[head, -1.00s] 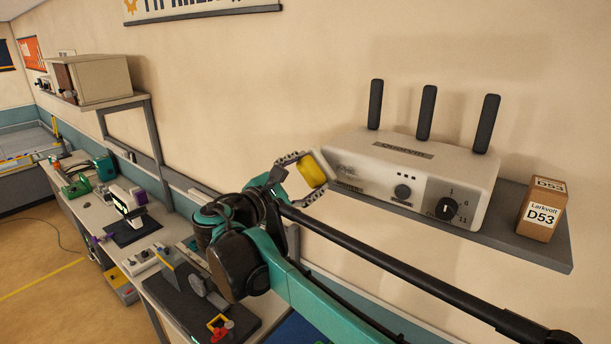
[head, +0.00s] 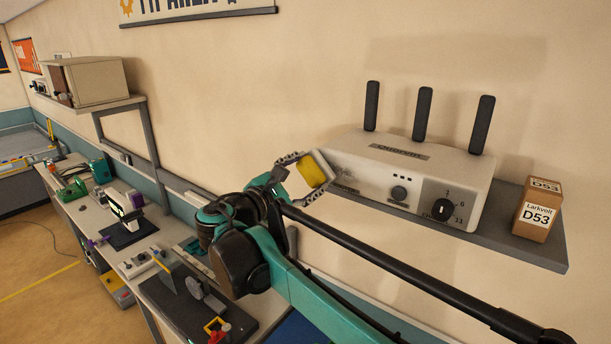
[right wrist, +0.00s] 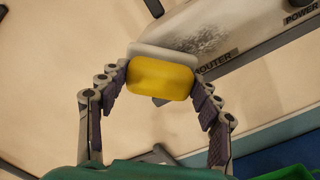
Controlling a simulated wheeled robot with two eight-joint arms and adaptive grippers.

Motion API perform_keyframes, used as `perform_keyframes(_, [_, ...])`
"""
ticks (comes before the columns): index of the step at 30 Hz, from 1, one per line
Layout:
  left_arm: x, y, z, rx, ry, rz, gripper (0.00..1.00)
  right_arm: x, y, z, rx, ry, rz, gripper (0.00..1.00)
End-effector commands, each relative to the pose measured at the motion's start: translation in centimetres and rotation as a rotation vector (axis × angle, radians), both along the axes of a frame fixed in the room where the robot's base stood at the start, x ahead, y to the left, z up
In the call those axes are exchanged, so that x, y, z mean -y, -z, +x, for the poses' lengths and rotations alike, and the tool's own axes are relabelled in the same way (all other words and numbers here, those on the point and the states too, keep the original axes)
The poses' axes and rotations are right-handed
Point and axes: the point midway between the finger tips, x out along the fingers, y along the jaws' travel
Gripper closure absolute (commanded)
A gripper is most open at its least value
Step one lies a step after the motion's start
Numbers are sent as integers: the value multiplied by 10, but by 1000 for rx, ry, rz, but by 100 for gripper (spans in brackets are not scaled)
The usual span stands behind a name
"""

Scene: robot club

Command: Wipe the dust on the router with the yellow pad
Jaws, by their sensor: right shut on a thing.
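The white router (head: 410,180) stands on a grey wall shelf, with three black antennas and a dial on its front. My right gripper (head: 306,174) is shut on the yellow pad (head: 313,171), at the router's left end. In the right wrist view the pad (right wrist: 160,78), with a white layer on its far side, sits between the fingers (right wrist: 160,85). Grey dust (right wrist: 200,38) shows on the router's pale face just beyond the pad. Whether the pad touches the router is hard to tell. My left gripper is not in view.
A brown box marked D53 (head: 537,209) stands on the shelf (head: 520,243) right of the router. A workbench with several tools and devices runs along the wall at lower left. A beige cabinet (head: 90,82) sits on another shelf at upper left.

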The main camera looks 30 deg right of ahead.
Motion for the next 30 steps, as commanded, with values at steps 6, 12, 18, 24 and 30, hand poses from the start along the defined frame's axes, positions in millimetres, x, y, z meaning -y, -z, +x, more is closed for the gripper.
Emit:
perform_keyframes(6, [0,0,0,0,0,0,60,4,0,2,0,1,-1,59])
perform_keyframes(12, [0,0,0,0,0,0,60,6,0,1,0,1,0,59])
perform_keyframes(18, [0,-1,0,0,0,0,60,10,0,-11,0,1,0,59])
perform_keyframes(24, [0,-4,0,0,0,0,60,16,-1,-28,0,1,-1,59])
perform_keyframes(30, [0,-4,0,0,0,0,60,18,0,-34,0,0,0,59])
